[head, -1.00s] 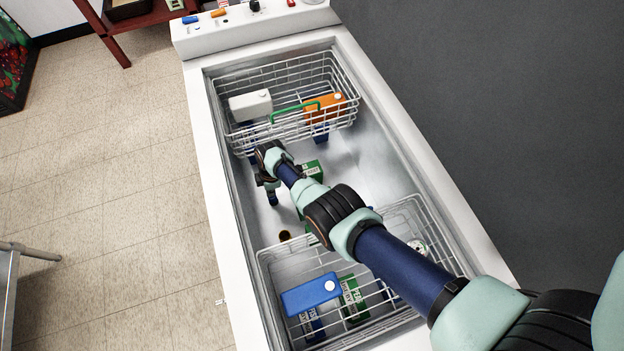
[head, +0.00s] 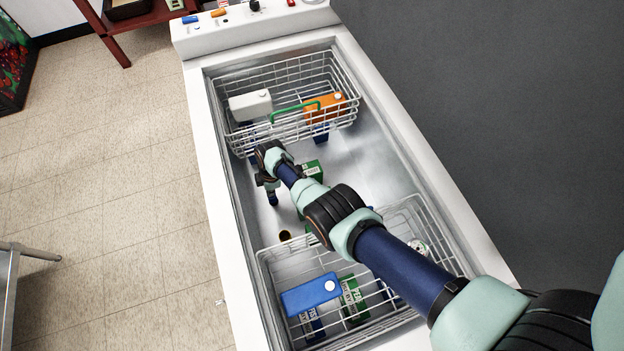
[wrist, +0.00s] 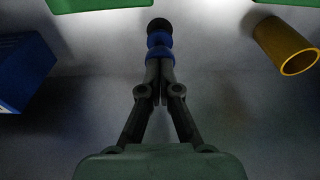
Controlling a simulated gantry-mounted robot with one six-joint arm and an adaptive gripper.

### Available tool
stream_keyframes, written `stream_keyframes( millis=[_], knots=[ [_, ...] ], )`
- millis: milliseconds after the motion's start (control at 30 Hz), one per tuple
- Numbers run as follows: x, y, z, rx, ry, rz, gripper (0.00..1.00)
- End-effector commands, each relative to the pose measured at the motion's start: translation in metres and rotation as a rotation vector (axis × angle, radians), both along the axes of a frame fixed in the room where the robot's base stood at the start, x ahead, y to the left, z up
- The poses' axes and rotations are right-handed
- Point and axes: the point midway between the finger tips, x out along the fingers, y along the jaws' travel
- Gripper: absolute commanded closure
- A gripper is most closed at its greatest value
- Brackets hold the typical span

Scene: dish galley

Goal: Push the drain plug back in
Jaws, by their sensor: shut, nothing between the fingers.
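A small blue piece with a black end, which looks like the drain plug (wrist: 159,42), shows right at my fingertips in the wrist view. In the head view the blue piece (head: 272,198) is just below my gripper (head: 270,184), low in the metal tub. My gripper also shows in the wrist view (wrist: 160,82), its two fingers shut together with nothing between them. The tips seem to meet the blue piece; I cannot tell whether they press on it. The drain opening under it is hidden.
Green boxes (head: 313,170) lie near my wrist. Wire baskets with boxes fill the tub's far end (head: 340,75) and near end (head: 262,265). Bare tub floor shows at right.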

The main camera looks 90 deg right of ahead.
Motion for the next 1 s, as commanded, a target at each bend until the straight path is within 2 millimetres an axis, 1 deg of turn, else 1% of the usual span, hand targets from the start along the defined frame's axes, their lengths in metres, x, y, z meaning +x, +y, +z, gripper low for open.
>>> stream_keyframes(
  millis=[1000],
  knots=[
    [-0.001,0.002,-0.024,0.002,0.002,0.000,1.00]
  ],
)
